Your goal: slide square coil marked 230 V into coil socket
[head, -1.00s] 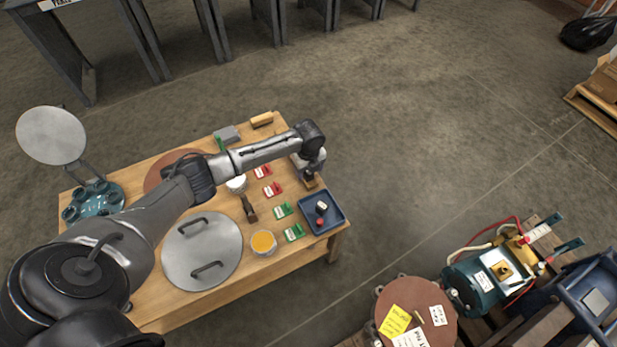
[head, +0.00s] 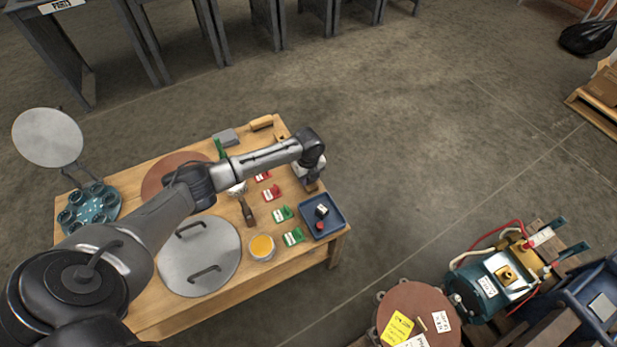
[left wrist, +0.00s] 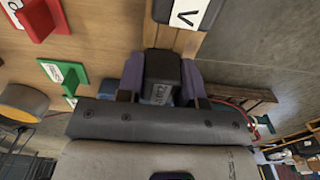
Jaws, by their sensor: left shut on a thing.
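My left gripper (head: 311,186) is over the right edge of the wooden table, just beyond the blue tray. In the left wrist view its purple fingers (left wrist: 162,80) are shut on a dark square coil (left wrist: 160,70) with small light lettering, which I cannot read surely. In the head view the held coil is mostly hidden. A dark block with a white label ending in "V" (left wrist: 187,10) is at the top of the wrist view, apart from the held coil. A yellow square fitting with a dark centre (head: 506,274) sits on the teal machine; I cannot tell whether it is the coil socket.
Red and green labelled pieces, an orange-filled cup (head: 262,247) and a steel lid (head: 174,264) are on the table. The floor between table and machine is clear.

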